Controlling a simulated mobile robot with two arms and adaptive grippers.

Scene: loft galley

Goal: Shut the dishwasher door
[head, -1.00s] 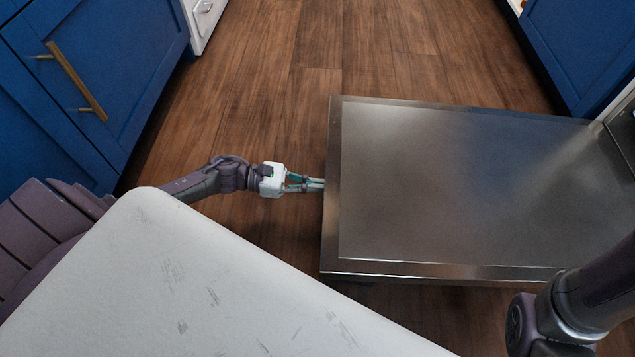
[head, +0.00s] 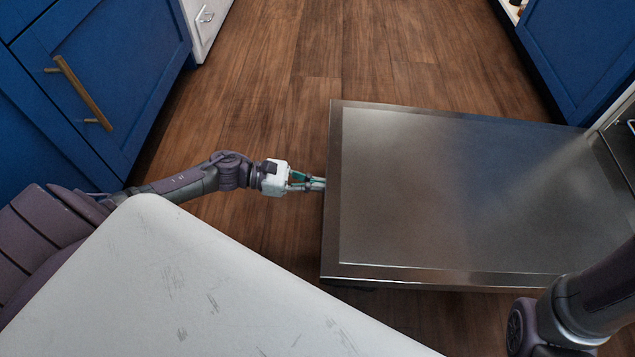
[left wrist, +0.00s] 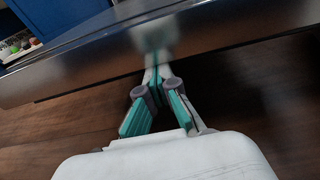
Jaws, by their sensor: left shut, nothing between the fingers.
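The dishwasher door (head: 460,190) is a steel panel folded down, lying about flat above the floor, its hinge side at the right. My left gripper (head: 322,184) is shut and empty at the door's free left edge. Its fingertips are at the edge in the head view, partly hidden beneath it. In the left wrist view the shut fingers (left wrist: 157,72) reach the door's edge (left wrist: 90,80), with a blurred reflection above them. I cannot tell whether they touch. My right arm enters at the lower right, its gripper out of view.
Blue cabinets stand at the left (head: 90,80) and upper right (head: 585,50). The wooden floor (head: 350,60) is clear beyond the door. My own white base fills the lower left. A dishwasher rack shows slightly at the right edge (head: 631,126).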

